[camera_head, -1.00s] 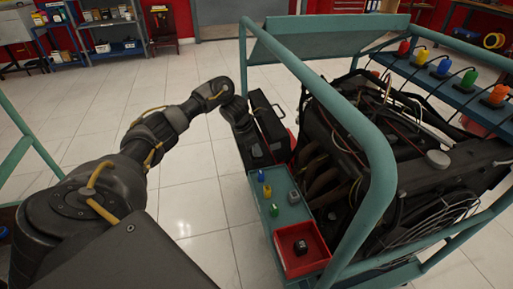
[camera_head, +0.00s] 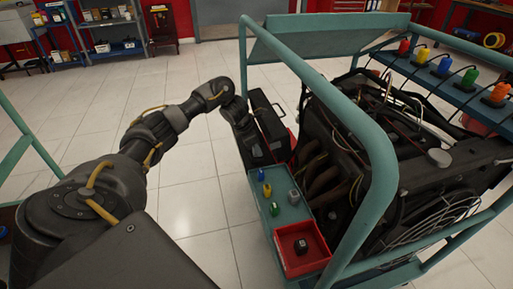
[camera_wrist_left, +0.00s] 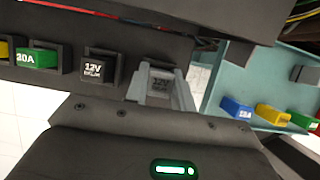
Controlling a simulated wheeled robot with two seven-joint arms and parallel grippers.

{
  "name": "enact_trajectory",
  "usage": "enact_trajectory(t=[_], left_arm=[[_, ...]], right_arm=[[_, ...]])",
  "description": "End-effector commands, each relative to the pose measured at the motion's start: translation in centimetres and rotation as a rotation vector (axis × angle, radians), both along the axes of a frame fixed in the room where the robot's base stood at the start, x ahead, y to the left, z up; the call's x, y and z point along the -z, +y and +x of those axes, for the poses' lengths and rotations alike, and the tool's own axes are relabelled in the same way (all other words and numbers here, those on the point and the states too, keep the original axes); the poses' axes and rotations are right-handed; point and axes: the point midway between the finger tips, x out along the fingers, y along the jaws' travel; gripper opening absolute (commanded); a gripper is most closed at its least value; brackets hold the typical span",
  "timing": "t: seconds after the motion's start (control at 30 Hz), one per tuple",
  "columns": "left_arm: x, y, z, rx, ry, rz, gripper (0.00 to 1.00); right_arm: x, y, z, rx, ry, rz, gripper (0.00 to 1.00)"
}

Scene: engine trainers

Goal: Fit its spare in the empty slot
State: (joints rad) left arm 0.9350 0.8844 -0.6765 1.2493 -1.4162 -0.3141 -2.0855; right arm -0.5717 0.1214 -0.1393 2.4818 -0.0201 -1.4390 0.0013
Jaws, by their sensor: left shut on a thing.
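In the left wrist view my left gripper (camera_wrist_left: 163,88) is shut on a grey relay (camera_wrist_left: 160,80) marked 12V. The relay is at the row of sockets on the dark fuse panel (camera_wrist_left: 125,48), just right of a black 12V relay (camera_wrist_left: 98,68). I cannot tell how far it is in, and the socket behind it is hidden. A green 30A fuse (camera_wrist_left: 37,57) and a yellow fuse (camera_wrist_left: 4,50) sit further left. In the head view my left arm reaches the black panel box (camera_head: 268,125), and its fingertips are hidden. My right gripper is not in view.
The teal tray (camera_head: 265,212) holds blue (camera_head: 260,174), yellow (camera_head: 267,190) and green (camera_head: 274,209) fuses and a grey block (camera_head: 293,196). A red bin (camera_head: 311,264) holds a black block (camera_head: 301,246). The teal frame rail (camera_head: 375,150) and engine stand right.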

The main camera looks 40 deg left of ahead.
Motion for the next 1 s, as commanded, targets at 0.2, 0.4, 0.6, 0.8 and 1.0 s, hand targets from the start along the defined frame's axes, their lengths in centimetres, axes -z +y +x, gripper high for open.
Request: enact_trajectory(t=[0.2, 0.4, 0.6, 0.8, 1.0], left_arm=[[0.41, 0.02, -0.01, 0.000, 0.000, 0.000, 0.03], [0.71, 0.02, -0.01, 0.000, 0.000, 0.000, 0.03], [0.88, 0.00, -0.04, 0.000, 0.001, 0.001, 0.03], [0.99, -0.02, -0.08, 0.000, 0.003, 0.001, 0.34], [1.12, -0.14, -0.18, 0.004, 0.008, 0.000, 0.50]], right_arm=[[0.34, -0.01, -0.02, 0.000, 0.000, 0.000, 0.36], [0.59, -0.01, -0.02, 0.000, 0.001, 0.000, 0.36], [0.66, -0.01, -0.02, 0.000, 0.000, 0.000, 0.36], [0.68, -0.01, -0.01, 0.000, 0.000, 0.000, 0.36], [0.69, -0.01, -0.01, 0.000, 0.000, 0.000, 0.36]])
